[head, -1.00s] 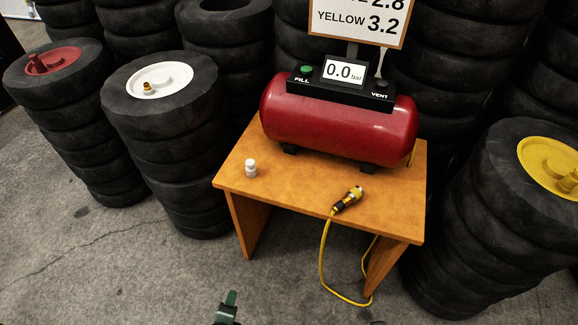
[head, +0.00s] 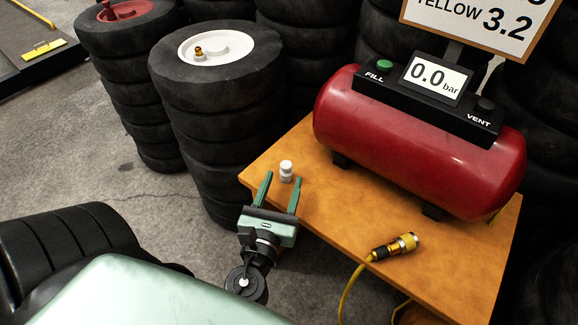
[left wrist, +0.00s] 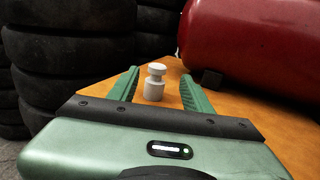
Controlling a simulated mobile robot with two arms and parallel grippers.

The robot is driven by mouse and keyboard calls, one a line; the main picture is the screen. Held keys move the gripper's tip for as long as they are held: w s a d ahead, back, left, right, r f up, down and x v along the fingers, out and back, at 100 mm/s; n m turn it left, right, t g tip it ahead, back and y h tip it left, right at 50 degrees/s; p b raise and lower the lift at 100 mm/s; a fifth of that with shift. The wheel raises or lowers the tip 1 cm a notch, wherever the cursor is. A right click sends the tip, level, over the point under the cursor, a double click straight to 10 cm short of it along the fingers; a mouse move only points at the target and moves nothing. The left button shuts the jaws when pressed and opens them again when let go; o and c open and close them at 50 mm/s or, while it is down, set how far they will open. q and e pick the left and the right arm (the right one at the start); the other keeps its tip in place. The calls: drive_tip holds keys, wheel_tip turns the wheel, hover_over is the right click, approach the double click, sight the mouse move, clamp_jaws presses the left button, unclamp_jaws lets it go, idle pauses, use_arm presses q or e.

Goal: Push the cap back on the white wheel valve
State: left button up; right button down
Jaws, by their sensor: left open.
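The small white cap (head: 286,171) stands upright on the orange table near its left corner. It also shows in the left wrist view (left wrist: 154,84), between and a little beyond my finger tips. My left gripper (head: 280,190) is open, with its green fingers pointing at the cap from the table's front left edge. It is not closed on it. The white wheel (head: 222,46) lies on a tyre stack at upper left, with a bare brass valve (head: 198,51) standing up from it. My right gripper is not in view.
A red compressor tank (head: 420,140) reading 0.0 bar stands at the back of the table (head: 340,215). A brass chuck (head: 396,247) on a yellow hose lies on the table to the right. A red wheel (head: 125,10) tops another tyre stack.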

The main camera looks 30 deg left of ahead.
sight(285, 173)
use_arm(q)
drive_tip(key=x, duration=0.5)
drive_tip(key=shift+w+a+f+p, duration=0.2)
drive_tip(key=shift+a+f+p, duration=0.1)
drive_tip(key=shift+p, duration=0.05)
clamp_jaws()
